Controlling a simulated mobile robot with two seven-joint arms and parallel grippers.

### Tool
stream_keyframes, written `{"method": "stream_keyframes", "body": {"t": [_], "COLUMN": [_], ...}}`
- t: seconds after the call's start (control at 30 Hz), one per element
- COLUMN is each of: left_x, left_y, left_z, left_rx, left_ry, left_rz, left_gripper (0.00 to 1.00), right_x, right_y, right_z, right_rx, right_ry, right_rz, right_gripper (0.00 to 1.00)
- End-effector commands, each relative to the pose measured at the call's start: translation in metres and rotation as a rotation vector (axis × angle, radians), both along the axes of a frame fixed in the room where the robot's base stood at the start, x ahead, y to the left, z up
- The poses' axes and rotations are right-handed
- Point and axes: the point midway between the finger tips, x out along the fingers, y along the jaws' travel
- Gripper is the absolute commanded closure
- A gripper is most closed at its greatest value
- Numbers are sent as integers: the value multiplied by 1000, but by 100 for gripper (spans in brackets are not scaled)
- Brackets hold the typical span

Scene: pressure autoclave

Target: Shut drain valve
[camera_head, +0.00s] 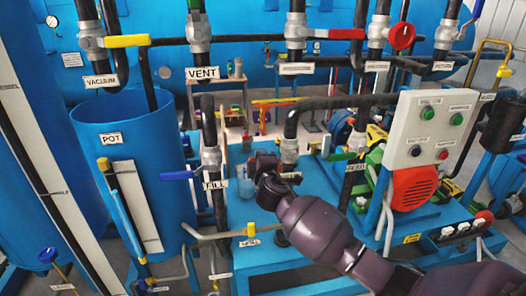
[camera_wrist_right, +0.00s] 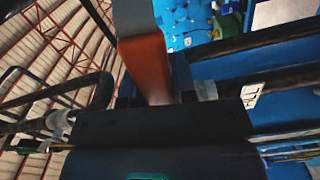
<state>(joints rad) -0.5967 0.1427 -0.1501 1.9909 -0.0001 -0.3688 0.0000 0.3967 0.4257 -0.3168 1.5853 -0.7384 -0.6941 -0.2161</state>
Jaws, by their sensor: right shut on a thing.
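My right gripper (camera_head: 268,166) is in the middle of the head view, at a vertical pipe with a grey valve body (camera_head: 289,150) and a partly covered label. In the right wrist view, an orange-red lever (camera_wrist_right: 147,65) with a grey upper part lies between the dark jaws of the right gripper (camera_wrist_right: 155,92). The gripper is shut on this lever. In the head view the gripper hides the lever, and I cannot read the valve's label for certain. My left gripper is not in view.
A blue-handled valve (camera_head: 180,175) stands just left of the gripper, beside the blue pot (camera_head: 128,150). A yellow-handled valve (camera_head: 250,230) is below. A control panel (camera_head: 430,130) stands at the right. Pipes with yellow and red handles cross above.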

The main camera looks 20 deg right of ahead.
Motion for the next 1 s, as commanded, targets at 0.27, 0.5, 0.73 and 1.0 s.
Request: {"method": "stream_keyframes", "body": {"t": [0.27, 0.5, 0.73, 1.0], "left_x": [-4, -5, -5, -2], "left_y": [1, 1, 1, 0], "left_z": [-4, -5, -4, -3], "left_rx": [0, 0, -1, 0], "left_ry": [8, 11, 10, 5], "left_rz": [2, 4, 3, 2], "left_gripper": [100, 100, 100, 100], "right_x": [0, 0, 0, 0], "right_y": [2, 2, 2, 2], "right_z": [-15, -20, -21, -22], "right_rx": [-127, -168, -177, -175], "right_ry": [31, 41, 44, 45], "right_rz": [3, 3, 2, 1], "right_gripper": [100, 100, 100, 59]}}
